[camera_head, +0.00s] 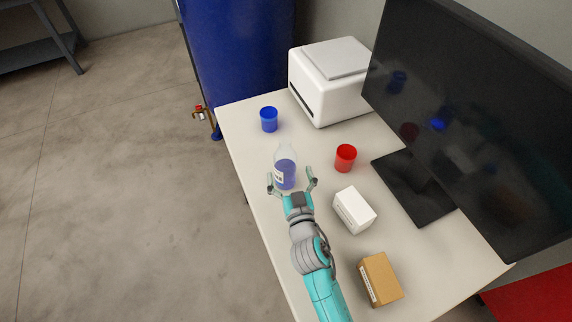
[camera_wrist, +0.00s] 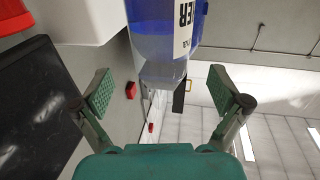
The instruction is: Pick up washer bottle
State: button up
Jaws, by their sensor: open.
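The washer bottle (camera_head: 285,172) is clear with blue-violet liquid and a white label. It stands upright near the left edge of the table.
On the table (camera_head: 243,125) stand a blue cup (camera_head: 269,119), a red cup (camera_head: 346,158), a white box (camera_head: 354,210), a brown box (camera_head: 380,279), a white printer-like machine (camera_head: 335,85) and a black monitor (camera_head: 470,120). A blue drum (camera_head: 235,50) stands behind.

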aim_at(285, 160)
jog(key=w, duration=0.2)
jog(key=w+a, duration=0.1)
jog(key=w, duration=0.2)
jog(key=shift+s, duration=0.1)
jog(key=shift+a, duration=0.1)
jog(key=c, duration=1.5)
